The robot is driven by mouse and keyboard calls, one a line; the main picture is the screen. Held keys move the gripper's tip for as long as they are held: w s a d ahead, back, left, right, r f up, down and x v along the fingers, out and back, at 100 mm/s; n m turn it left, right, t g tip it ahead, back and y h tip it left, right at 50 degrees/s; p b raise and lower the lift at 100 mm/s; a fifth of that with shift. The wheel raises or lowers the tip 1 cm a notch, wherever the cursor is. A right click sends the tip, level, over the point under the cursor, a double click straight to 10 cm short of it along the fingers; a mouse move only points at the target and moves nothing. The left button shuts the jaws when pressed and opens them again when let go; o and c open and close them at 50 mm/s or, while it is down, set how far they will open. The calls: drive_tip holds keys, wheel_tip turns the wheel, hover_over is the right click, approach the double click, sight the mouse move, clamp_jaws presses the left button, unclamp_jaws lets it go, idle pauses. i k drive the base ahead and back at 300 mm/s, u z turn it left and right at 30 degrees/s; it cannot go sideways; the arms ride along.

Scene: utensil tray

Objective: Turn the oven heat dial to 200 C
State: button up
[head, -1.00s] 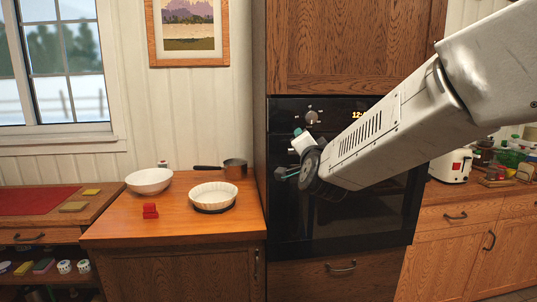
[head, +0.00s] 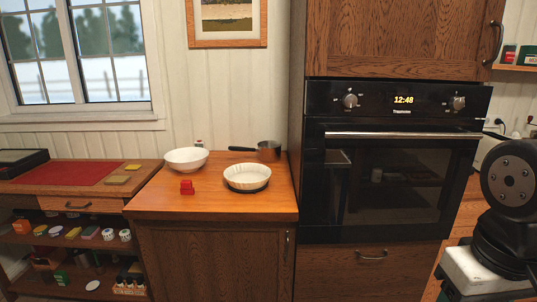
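The black built-in oven (head: 390,228) stands in a wooden cabinet right of centre in the head view. Its panel has a left dial (head: 350,101) and a right dial (head: 458,103), with a clock display (head: 404,100) reading 12:48 between them. The dial markings are too small to read, so I cannot tell which dial is for heat or where it is set. The oven door is closed, with a long metal handle (head: 400,135) across its top. My gripper is outside the view; only a part of my arm shows at the right edge.
A wooden counter (head: 215,207) left of the oven holds a white bowl (head: 186,159), a fluted white dish (head: 247,176), a saucepan (head: 268,151) and a red object (head: 187,187). A drawer (head: 360,270) is below the oven. The oven front is unobstructed in this view.

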sight(455, 103)
drive_tip(key=z, duration=0.05)
drive_tip(key=k, duration=1.15)
drive_tip(key=u, duration=0.85)
drive_tip(key=i, duration=1.45)
drive_tip(key=z, duration=0.7)
drive_tip(key=i, duration=0.4)
drive_tip(key=z, duration=0.25)
